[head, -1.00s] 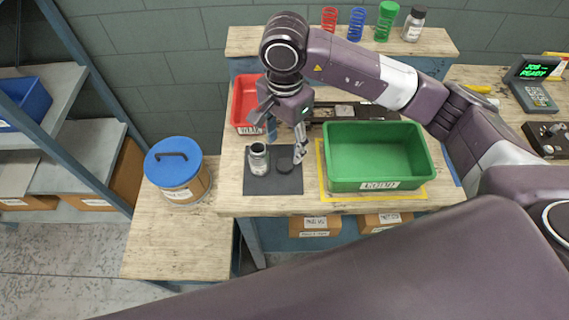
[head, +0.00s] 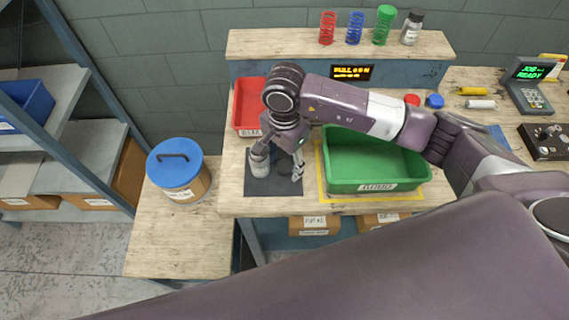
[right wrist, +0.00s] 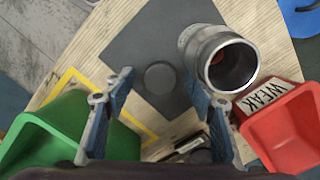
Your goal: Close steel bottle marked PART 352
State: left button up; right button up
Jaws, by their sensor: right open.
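The open steel bottle (right wrist: 222,58) stands on a dark mat (right wrist: 130,42); its mouth is uncovered, and I cannot read a part mark on it. In the head view the bottle (head: 259,168) is partly covered by my right gripper. A dark round lid (right wrist: 160,77) lies flat on the mat beside the bottle, apart from it. My right gripper (right wrist: 160,82) is open and empty, its fingers on either side of the lid in the picture, the right one close to the bottle. In the head view the right gripper (head: 280,160) is above the mat. My left gripper is out of view.
A green bin (head: 375,186) stands right of the mat, and a red bin (right wrist: 285,125) labelled WEAK stands behind it. A blue-lidded drum (head: 178,168) is at left. Coloured springs (head: 355,27) and a dark-capped bottle (head: 411,27) stand on the back shelf.

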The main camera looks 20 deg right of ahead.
aim_at(284, 166)
jog(key=shift+c, duration=0.2)
jog(key=c, duration=0.8)
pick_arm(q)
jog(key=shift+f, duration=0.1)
pick_arm(e)
jog(key=shift+r, duration=0.1)
jog(key=shift+w+r, duration=0.1)
jog(key=shift+r, duration=0.45)
pick_arm(q)
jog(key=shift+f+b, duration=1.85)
jog(key=shift+b, duration=0.05)
pick_arm(e)
notch_tip(284, 166, up, 19)
jog(key=shift+f, duration=0.15)
